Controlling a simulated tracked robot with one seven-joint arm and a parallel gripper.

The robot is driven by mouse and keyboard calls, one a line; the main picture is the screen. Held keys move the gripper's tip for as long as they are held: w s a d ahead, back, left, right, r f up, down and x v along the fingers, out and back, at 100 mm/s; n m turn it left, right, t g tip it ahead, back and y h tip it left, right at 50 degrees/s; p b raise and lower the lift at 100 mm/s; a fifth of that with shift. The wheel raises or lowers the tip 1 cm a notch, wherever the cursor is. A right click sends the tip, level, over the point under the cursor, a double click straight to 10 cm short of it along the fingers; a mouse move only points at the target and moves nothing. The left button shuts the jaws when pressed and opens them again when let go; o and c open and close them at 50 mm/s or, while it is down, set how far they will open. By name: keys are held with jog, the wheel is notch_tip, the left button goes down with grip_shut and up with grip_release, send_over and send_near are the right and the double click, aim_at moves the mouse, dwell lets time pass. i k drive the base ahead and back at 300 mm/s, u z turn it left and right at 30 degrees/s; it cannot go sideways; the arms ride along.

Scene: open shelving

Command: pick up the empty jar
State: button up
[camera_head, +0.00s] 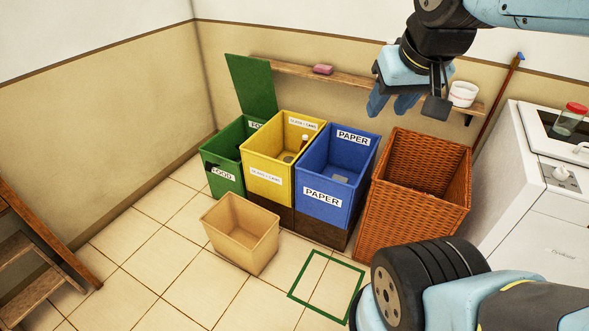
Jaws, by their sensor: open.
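A clear jar (571,120) with a red lid stands upright on the white appliance (545,190) at the right edge of the view. It looks see-through, with no clear contents visible. My gripper (437,95) hangs at the top centre-right, in front of the wall shelf.
Green, yellow and blue bins (336,180) stand beside a wicker basket (420,185). A tan box (241,232) and a green floor outline (327,287) lie in front. The wall shelf (345,78) holds a pink item and a white pot (463,94). Wooden steps stand left.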

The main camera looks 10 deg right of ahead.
aim_at(571, 117)
jog(key=u, duration=0.3)
jog(key=i, duration=0.95)
jog(key=z, duration=2.3)
jog(key=k, duration=0.5)
jog(key=z, duration=0.3)
